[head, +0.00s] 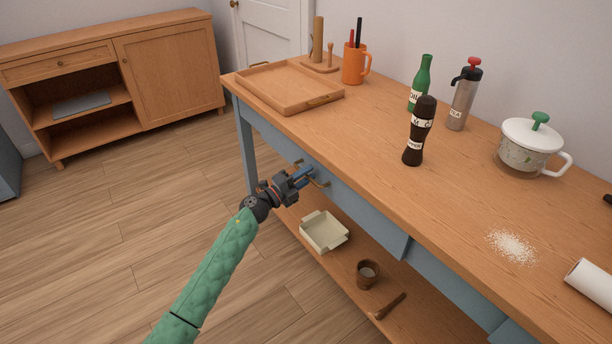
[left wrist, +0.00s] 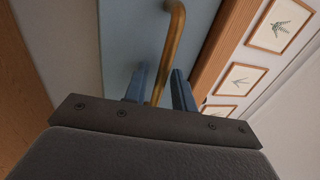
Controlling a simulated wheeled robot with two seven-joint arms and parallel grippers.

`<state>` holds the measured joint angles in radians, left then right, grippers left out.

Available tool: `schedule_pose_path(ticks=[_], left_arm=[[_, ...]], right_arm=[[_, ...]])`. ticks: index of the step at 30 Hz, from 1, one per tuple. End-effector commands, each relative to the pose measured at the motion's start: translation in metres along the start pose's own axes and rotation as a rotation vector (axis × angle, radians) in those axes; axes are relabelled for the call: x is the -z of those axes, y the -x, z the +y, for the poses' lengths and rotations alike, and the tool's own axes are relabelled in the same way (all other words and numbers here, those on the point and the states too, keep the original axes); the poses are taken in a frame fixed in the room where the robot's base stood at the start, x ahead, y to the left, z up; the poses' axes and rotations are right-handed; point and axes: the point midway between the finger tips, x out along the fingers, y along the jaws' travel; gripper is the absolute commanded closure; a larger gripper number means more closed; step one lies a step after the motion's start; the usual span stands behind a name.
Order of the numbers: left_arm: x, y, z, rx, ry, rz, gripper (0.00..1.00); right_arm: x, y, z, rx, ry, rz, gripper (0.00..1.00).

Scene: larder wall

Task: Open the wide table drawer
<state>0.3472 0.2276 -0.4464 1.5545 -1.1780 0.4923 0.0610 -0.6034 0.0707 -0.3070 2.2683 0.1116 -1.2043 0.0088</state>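The table (head: 455,200) has a blue wide drawer (head: 347,200) in its front; its front looks flush with the frame. A brass bar handle (head: 319,183) stands out from the drawer front, partly hidden behind my gripper. My left gripper (head: 304,175) is at the handle. In the left wrist view, the handle (left wrist: 175,45) passes between the two blue fingertips of the left gripper (left wrist: 160,85). The fingers are apart, with small gaps visible beside the bar, closer on the left finger. My right gripper is not in view.
On the tabletop stand a tray (head: 290,103), an orange mug (head: 354,65), a green bottle (head: 421,80), a dark mill (head: 418,135) and a white pot (head: 525,158). The lower shelf holds a cream dish (head: 324,240) and a brown cup (head: 367,275). The floor (head: 130,220) before the table is clear.

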Motion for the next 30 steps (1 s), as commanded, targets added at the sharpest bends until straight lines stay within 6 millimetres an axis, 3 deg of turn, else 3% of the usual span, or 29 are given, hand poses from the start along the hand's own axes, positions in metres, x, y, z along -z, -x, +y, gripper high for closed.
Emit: schedule_pose_path(ticks=[4, 9, 20, 26, 30], left_arm=[[0.0, 0.0, 0.0, 0.0, 0.0, 0.0, 0.74], [0.0, 0.0, 0.0, 0.0, 0.0, 0.0, 1.0], [0.0, 0.007, -0.001, -0.001, 0.0, 0.0, 1.0], [0.0, 0.035, -0.007, -0.003, 0.0, 0.0, 1.0], [0.0, 0.068, -0.012, -0.006, -0.001, 0.0, 1.0]], right_arm=[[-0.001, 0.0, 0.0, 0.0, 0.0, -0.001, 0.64], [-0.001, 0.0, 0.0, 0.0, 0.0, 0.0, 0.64], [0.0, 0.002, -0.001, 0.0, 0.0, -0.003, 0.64], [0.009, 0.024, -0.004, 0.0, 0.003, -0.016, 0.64], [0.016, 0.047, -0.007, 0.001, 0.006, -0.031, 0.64]])
